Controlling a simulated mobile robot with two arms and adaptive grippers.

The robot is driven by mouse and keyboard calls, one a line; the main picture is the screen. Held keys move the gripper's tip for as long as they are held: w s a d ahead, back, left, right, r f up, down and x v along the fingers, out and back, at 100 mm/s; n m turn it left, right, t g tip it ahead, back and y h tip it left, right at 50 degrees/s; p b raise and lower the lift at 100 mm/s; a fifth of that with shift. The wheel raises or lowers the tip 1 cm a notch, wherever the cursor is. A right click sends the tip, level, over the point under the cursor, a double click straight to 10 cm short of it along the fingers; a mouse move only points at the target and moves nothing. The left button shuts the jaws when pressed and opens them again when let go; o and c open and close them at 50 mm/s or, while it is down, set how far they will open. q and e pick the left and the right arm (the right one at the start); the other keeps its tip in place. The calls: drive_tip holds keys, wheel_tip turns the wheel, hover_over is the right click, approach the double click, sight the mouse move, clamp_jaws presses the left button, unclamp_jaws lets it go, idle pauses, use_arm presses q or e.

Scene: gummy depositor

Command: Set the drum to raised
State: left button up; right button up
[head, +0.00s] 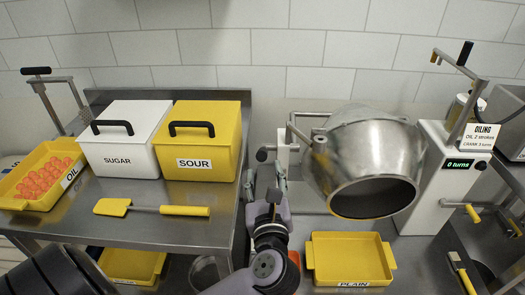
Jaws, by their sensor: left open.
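The drum (362,150) is a shiny steel vessel at the right of the centre in the head view. Its dark open mouth is tilted down toward the front, above a yellow tray marked PLAIN (352,286). A metal bracket with a dark knob (262,155) stands at the drum's left side. My left gripper (278,180) is open, just below this knob and left of the drum. Its fingers are seen nearly end-on, and I cannot tell whether they touch anything. My right gripper is not in view.
A steel table on the left holds a SUGAR bin (121,160), a SOUR bin (196,166), a yellow spatula (184,211) and an OIL tray (17,201) of orange gummies. Right of the drum stands a white housing (425,185) with a "0 turns" display and a yellow-handled crank (472,213).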

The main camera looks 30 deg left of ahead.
use_arm(q)
drive_tip(key=x, duration=0.8)
clamp_jaws()
idle(0.4)
idle(0.3)
